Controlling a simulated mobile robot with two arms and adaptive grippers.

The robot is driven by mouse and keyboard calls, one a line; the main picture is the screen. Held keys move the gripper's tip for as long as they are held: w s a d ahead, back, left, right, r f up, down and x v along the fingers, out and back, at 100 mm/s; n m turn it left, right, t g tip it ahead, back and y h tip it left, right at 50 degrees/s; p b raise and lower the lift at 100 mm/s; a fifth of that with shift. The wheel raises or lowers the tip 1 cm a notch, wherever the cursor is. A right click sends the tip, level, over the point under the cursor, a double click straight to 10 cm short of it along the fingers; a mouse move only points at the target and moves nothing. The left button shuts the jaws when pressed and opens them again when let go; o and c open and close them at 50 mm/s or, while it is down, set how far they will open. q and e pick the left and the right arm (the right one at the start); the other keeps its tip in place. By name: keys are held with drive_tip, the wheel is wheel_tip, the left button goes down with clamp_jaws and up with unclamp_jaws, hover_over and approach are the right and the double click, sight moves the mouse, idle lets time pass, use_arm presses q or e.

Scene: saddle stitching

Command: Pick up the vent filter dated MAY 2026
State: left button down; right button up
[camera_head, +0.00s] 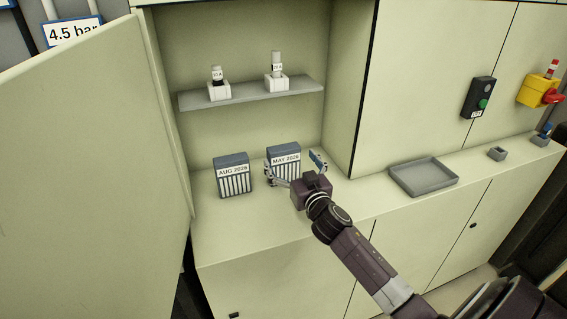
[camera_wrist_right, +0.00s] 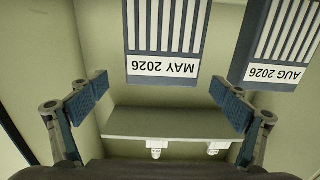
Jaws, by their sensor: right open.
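The vent filter marked MAY 2026 (camera_head: 285,161) stands upright on the counter inside the open cabinet. It is a blue-grey box with a white label and pale vertical slats. My right gripper (camera_head: 296,172) is open right in front of it, with its fingers spread to either side. In the right wrist view the MAY 2026 filter (camera_wrist_right: 163,40) appears upside down, between and beyond the open fingers (camera_wrist_right: 160,100), with nothing held. A similar filter marked AUG 2026 (camera_head: 233,175) stands to its left; it also shows in the right wrist view (camera_wrist_right: 277,50). My left gripper is not in view.
A grey shelf (camera_head: 250,94) above the filters carries two small white fittings (camera_head: 218,88). The open cabinet door (camera_head: 90,170) stands at the left. An empty grey tray (camera_head: 424,176) lies on the counter to the right, with bare counter before it.

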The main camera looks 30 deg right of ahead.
sight(286, 155)
drive_tip(key=p+x, duration=0.1)
drive_tip(key=x, duration=0.1)
drive_tip(key=shift+w+r, duration=0.1)
drive_tip(key=shift+w, duration=0.25)
drive_tip(key=shift+f+x, duration=0.2)
drive_tip(key=shift+x, duration=0.85)
drive_tip(key=c, duration=0.5)
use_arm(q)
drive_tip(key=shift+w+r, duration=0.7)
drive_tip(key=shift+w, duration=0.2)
use_arm(e)
drive_tip(key=c, duration=0.8)
